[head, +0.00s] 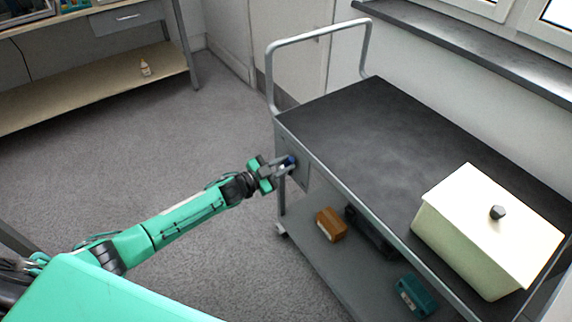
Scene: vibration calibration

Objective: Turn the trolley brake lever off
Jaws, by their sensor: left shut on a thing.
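The trolley (385,120) stands on the right, with a dark top, a grey frame and a tubular push handle (318,37) at its far end. My right gripper is not in view.
A cream box with a dark knob (480,240) stands on the trolley top. The lower shelf (310,245) holds a brown box (331,224), a dark item and a teal case (416,296). A workbench (100,90) is at the back left. The grey floor between is clear.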

